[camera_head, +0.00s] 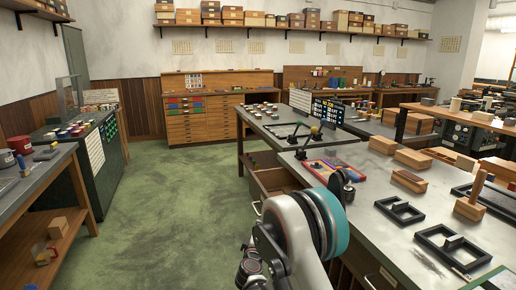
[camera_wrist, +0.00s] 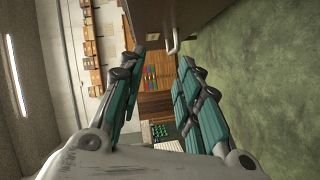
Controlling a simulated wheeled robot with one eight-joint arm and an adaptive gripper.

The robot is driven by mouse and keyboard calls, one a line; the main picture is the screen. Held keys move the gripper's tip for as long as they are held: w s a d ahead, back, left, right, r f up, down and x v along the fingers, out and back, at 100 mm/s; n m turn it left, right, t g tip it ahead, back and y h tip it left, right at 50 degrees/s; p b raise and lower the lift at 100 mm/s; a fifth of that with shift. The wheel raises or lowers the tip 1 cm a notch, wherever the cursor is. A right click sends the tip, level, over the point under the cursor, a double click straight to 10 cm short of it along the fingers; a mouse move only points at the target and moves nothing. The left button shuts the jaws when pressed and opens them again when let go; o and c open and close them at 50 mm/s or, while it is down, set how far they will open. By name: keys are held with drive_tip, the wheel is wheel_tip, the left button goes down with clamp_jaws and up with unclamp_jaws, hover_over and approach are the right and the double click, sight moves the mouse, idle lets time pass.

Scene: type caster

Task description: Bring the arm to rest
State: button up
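My gripper (camera_wrist: 161,57) shows in the wrist view with its two teal-padded fingers spread apart. Nothing is between the fingers. Beyond them, the sideways picture shows the far wooden drawer cabinet (camera_wrist: 155,78) and the green floor (camera_wrist: 250,70). In the head view my arm rises from the bottom middle, beside the left edge of the right-hand workbench (camera_head: 390,235). The gripper's fingers cannot be made out clearly there.
An open drawer (camera_head: 273,182) juts from the bench near my arm. Wooden blocks (camera_head: 412,158) and black frames (camera_head: 452,247) lie on the benchtop. A dark bench (camera_head: 30,185) stands at the left. The green floor (camera_head: 170,215) between is clear.

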drive_tip(key=s+d+r+m+g+h, duration=0.15)
drive_tip(key=s+d+r+m, duration=0.25)
drive_tip(key=s+d+r, duration=0.5)
drive_tip(key=s+d+r+m+g, duration=0.3)
drive_tip(key=s+d+r, duration=0.3)
drive_tip(key=r, duration=0.5)
drive_tip(key=s+d+r+m+g+y, duration=0.1)
drive_tip(key=s+d+m, duration=0.15)
drive_tip(key=s, duration=0.55)
drive_tip(key=s+d+r+m+g, duration=0.1)
drive_tip(key=s+d+r+g, duration=0.15)
drive_tip(key=s, duration=0.45)
drive_tip(key=s+f+m+g+y, duration=0.1)
drive_tip(key=s+f, duration=0.3)
drive_tip(key=s, duration=1.2)
drive_tip(key=shift+s+a+m+y, duration=0.2)
drive_tip(key=shift+a+m+y, duration=0.1)
drive_tip(key=shift+m+y, duration=0.5)
